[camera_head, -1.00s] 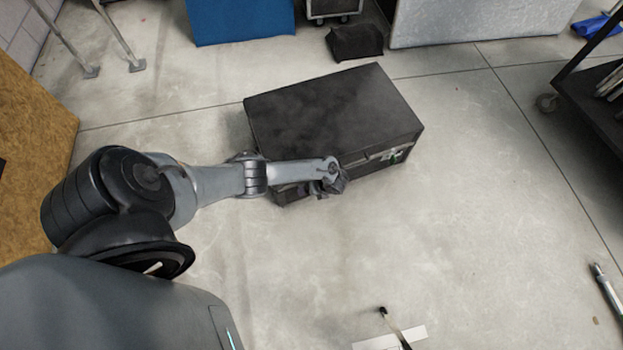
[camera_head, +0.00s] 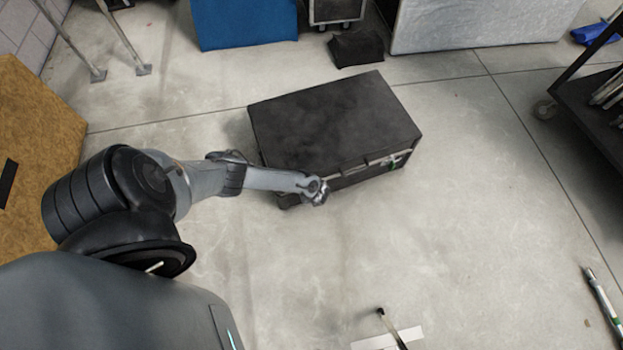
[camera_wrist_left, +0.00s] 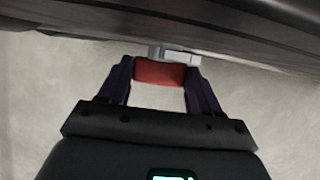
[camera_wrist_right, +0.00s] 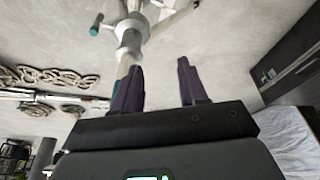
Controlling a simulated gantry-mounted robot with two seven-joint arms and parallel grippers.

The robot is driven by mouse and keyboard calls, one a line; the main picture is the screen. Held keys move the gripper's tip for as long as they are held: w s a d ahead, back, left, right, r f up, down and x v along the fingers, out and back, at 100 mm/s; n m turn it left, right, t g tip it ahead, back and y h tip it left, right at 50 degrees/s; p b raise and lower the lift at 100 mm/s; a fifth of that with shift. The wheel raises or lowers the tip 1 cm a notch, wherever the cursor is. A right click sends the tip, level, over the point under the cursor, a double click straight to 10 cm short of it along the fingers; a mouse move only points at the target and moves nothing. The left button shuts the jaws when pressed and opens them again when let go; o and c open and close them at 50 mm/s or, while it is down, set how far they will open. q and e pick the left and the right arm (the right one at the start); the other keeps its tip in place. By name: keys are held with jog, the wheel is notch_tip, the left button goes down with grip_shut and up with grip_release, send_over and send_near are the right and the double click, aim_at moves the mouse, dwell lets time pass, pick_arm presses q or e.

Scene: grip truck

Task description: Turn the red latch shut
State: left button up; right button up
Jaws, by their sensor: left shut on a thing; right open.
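A black case (camera_head: 330,115) with a closed lid stands on the concrete floor in the head view. My left gripper (camera_head: 318,197) is at its front face, left of the middle. In the left wrist view my left gripper (camera_wrist_left: 158,80) is shut on the red latch (camera_wrist_left: 160,73), with one finger on each side of it. The latch joins a pale metal fitting (camera_wrist_left: 174,54) on the dark case edge. In the head view the latch is hidden by the gripper. My right gripper (camera_wrist_right: 160,75) is open and empty in the right wrist view, and outside the head view.
A green-marked fitting (camera_head: 391,163) sits on the case front, to the right. A dark cart (camera_head: 590,95) stands at the right, a brown board (camera_head: 35,150) at the left. A dark bag (camera_head: 356,47) lies behind the case. The floor in front is mostly clear.

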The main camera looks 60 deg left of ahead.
pick_arm(q)
jog(key=o, duration=1.1)
jog(key=shift+c, duration=0.2)
jog(key=shift+d+r+p, duration=0.1)
jog(key=shift+r+p, duration=0.2)
jog(key=shift+r, duration=0.05)
jog(key=p+v, duration=0.7)
jog(key=v, duration=0.3)
jog(key=shift+p, duration=0.35)
